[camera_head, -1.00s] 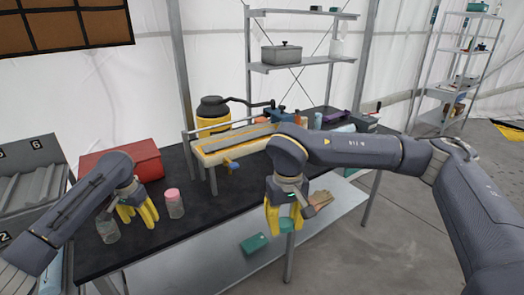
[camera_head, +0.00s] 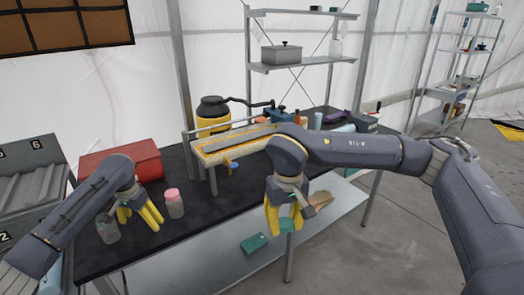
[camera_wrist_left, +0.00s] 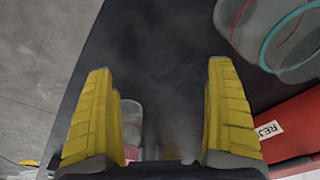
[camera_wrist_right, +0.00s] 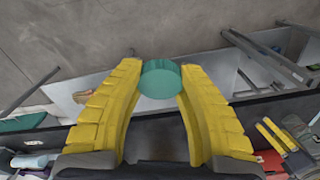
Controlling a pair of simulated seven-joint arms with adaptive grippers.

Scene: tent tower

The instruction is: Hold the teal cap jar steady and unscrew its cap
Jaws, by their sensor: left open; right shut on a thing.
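A clear jar (camera_head: 107,229) without a cap stands upright at the table's near left, left of my left gripper (camera_head: 139,217). In the left wrist view what looks like this jar (camera_wrist_left: 262,32), with a teal ring and a red line, is outside the fingers at upper right. My left gripper is open and empty over the tabletop. My right gripper (camera_wrist_right: 160,82) is shut on a teal round cap (camera_wrist_right: 160,78), held in the air beyond the table's front edge. The cap also shows low between the fingers in the head view (camera_head: 284,225).
A jar with a pink cap (camera_head: 173,203) stands right of my left gripper. A red box (camera_head: 120,159) is behind it. A yellow-edged conveyor-like rack (camera_head: 235,145) stands mid-table. A teal box (camera_head: 254,243) lies on the lower shelf (camera_head: 205,262).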

